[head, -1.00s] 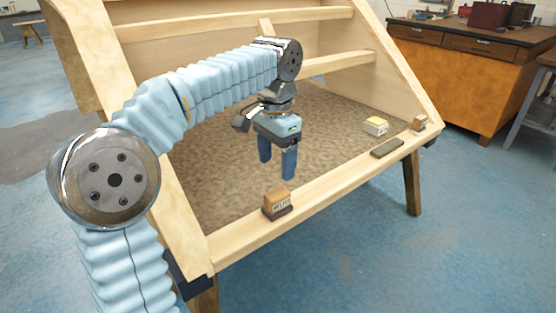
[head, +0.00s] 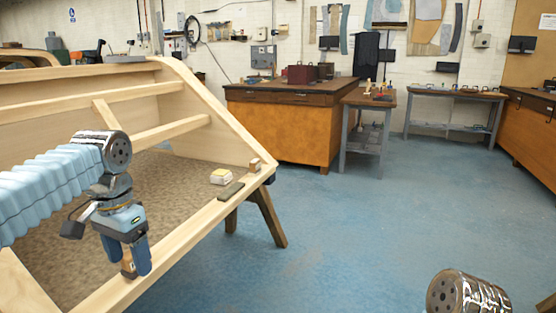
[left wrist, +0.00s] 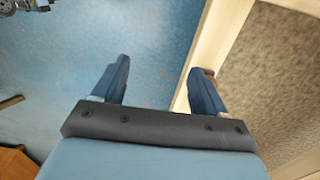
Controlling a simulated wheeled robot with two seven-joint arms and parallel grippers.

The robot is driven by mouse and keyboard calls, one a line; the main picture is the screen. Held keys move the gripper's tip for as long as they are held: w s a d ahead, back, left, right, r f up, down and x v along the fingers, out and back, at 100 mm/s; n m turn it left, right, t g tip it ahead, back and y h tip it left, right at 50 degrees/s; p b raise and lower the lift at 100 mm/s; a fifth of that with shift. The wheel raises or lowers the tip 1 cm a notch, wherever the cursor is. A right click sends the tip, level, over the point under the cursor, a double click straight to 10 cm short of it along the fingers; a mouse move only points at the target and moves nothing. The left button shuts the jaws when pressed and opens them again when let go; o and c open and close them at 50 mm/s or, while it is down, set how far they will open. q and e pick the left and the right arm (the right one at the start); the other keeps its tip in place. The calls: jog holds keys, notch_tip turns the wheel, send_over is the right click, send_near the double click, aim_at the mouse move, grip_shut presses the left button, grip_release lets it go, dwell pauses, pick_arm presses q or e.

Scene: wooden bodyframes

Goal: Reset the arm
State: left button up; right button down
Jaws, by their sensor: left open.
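My left gripper (head: 138,262) hangs with its fingers pointing down at the front rail of the wooden frame (head: 190,226). It is open. A small wooden block with a dark base (head: 127,264) is partly hidden behind its fingers in the head view. In the left wrist view the two blue fingers (left wrist: 160,80) stand apart with blue floor showing between them. The wooden rail lies beside the right finger there. My left arm reaches in from the left. A shiny joint, apparently of my right arm, shows at the bottom right; the right gripper is not seen.
A yellow-and-white block (head: 221,177), a dark green flat block (head: 231,190) and a small brown block (head: 254,165) sit along the frame's right side. An orange cabinet (head: 285,132) and a small table (head: 370,99) stand behind. The blue floor at right is clear.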

pick_arm(q)
jog(key=w+d+f+h, duration=0.1)
jog(key=d+f, duration=0.3)
jog(key=f, duration=0.5)
jog(key=w+d+f+h, duration=0.1)
jog(key=d+f, duration=0.2)
jog(key=f, duration=0.7)
jog(key=w+d+f+h, duration=0.15)
jog(key=d+f, duration=0.25)
jog(key=f, duration=0.5)
jog(key=s+d+f+n, duration=0.3)
jog(key=s+f, duration=0.6)
jog(key=f, duration=0.1)
jog(key=s+d+f+n, duration=0.2)
jog(key=s+d+f, duration=0.2)
jog(key=s+f, duration=0.4)
notch_tip(320, 180, down, 4)
jog(key=shift+s+r+n+h, duration=0.2)
jog(key=shift+s+n+h, duration=0.2)
jog(key=shift+h, duration=0.05)
